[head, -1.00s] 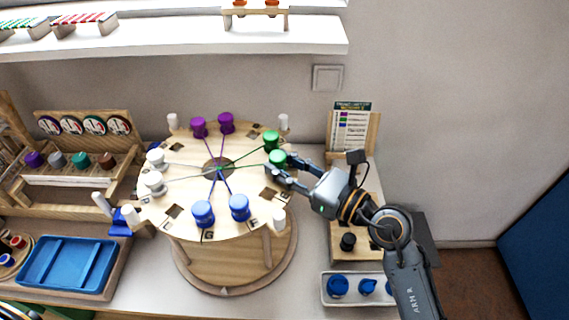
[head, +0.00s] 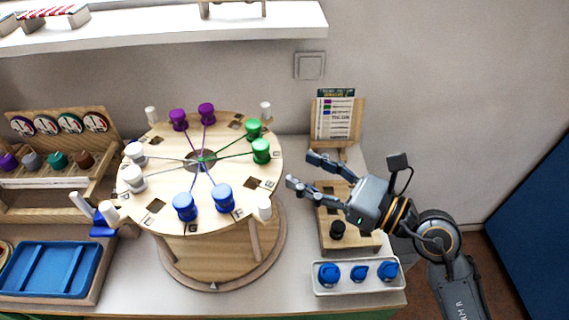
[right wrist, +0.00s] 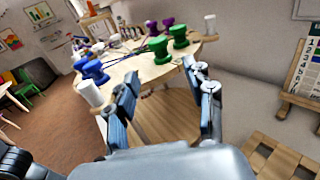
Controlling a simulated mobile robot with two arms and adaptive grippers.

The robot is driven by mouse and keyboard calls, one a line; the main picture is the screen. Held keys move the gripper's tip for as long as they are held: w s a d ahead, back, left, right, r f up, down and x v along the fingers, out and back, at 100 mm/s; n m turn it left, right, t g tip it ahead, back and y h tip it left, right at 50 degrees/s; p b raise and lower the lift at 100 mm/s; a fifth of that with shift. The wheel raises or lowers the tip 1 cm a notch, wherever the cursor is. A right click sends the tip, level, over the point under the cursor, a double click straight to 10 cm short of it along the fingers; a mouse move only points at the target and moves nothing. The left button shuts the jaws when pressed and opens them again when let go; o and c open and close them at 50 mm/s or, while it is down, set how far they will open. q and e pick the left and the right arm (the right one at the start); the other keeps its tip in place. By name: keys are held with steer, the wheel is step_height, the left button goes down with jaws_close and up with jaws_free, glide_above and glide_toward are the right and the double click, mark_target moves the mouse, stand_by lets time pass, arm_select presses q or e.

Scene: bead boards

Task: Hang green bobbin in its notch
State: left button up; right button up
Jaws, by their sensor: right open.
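Two green bobbins stand at the right edge of the round wooden board (head: 230,205). The nearer green bobbin (head: 261,151) and the farther green bobbin (head: 253,129) each have a green thread running to the dark centre. In the right wrist view the nearer green bobbin (right wrist: 160,50) is upright at the rim, with the other green bobbin (right wrist: 179,36) behind it. I cannot tell whether it is seated in its notch. My right gripper (head: 302,170) is open and empty, to the right of the board and apart from the bobbins. My left gripper is not in view.
Purple bobbins (head: 206,113), white bobbins and blue bobbins (head: 223,198) stand around the rim, with white pegs (head: 265,209) between. A white tray of blue pieces (head: 357,287) and a wooden stand (head: 347,187) are at the right. A card holder (head: 335,119) stands behind.

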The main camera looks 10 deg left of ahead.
steer(key=shift+v, duration=1.55)
